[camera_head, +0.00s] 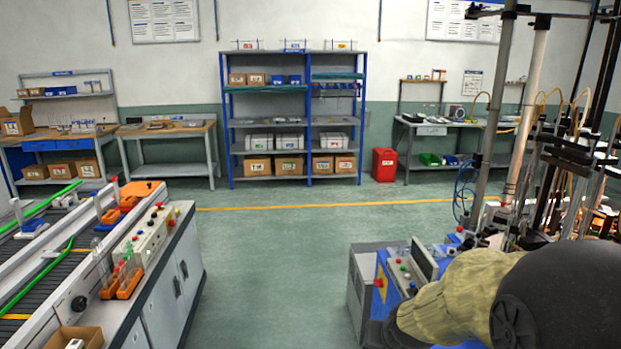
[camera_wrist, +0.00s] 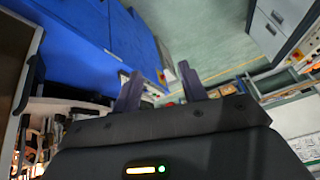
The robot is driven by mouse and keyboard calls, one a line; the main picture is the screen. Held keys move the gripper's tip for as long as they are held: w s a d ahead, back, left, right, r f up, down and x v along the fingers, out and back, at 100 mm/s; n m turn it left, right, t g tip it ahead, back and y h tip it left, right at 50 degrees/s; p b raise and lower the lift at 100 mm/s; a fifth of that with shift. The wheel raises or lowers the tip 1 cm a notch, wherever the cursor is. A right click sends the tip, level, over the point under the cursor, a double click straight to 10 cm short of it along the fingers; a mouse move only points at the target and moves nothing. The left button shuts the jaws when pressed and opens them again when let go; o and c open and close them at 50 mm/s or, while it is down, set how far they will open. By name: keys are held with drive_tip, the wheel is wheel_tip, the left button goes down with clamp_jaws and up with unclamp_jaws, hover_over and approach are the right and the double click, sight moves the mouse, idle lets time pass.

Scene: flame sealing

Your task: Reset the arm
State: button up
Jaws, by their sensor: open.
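My gripper (camera_wrist: 160,92) shows in the wrist view with its two dark fingers spread apart. Nothing is between the fingers. Blue machine panels (camera_wrist: 68,38) lie to the left of the fingers, and green floor shows beyond them. In the head view my arm, partly in a tan cloth cover, fills the lower right corner in front of the flame sealing machine (camera_head: 392,262). The gripper itself does not show in the head view.
A conveyor bench (camera_head: 165,285) with orange holders (camera_head: 128,282) stands at the left. The middle floor (camera_head: 290,260) is clear. Glass tubes and rods stand at the right.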

drive_tip(key=s+f+n+g, duration=0.2)
drive_tip(key=s+g, duration=0.1)
drive_tip(key=s, duration=0.9)
drive_tip(key=shift+n+p, duration=0.3)
drive_tip(key=shift+f, duration=0.1)
